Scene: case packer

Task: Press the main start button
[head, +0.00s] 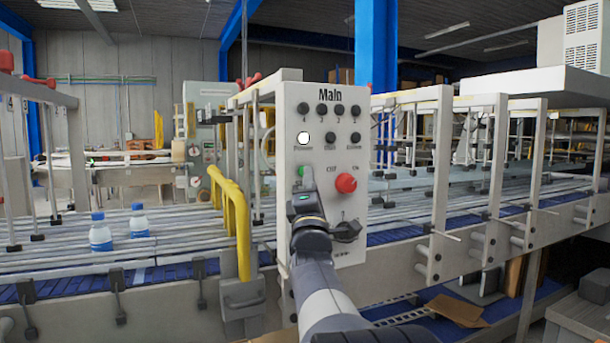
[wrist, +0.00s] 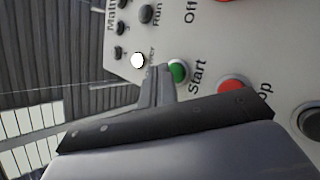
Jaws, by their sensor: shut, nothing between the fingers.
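The main panel (head: 323,107) is a pale upright box labelled "Main". Its green start button (wrist: 177,72) has the word "Start" beside it in the wrist view. In the head view the green button (head: 300,171) is partly hidden behind my fingers. My gripper (head: 308,176) is shut and empty in front of the panel. In the wrist view the fingertips of my gripper (wrist: 158,72) lie just left of the green button. I cannot tell whether they touch it or the panel.
A red stop button (wrist: 232,88) sits near the green one, partly covered by my gripper body. A large red knob (head: 345,183) and a lit white lamp (head: 303,138) are on the panel. A yellow guard rail (head: 236,225) stands to the left. Two bottles stand on the conveyor.

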